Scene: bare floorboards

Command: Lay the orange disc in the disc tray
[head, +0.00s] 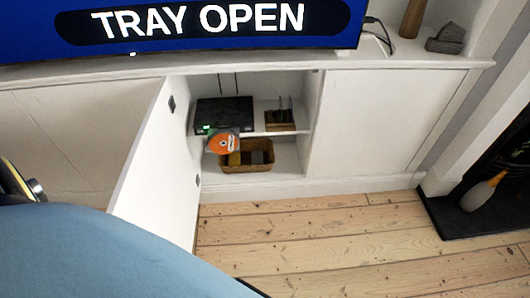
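The orange disc (222,143) shows at the front of a black player (225,112) on the upper shelf of an open cabinet. It overhangs the shelf edge, with a grey part beside it. It looks to be at the player's slid-out tray, but the tray itself is mostly hidden. I cannot tell whether the disc lies flat in it. A small green light shows on the player's left front. The screen above reads "TRAY OPEN". Neither of my gripper tips is in view.
A white cabinet door (150,165) stands open toward me, left of the opening. A wicker basket (262,167) sits on the lower shelf and a small wooden rack (280,121) right of the player. A blue surface fills the bottom left. Floorboards (320,235) ahead are clear.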

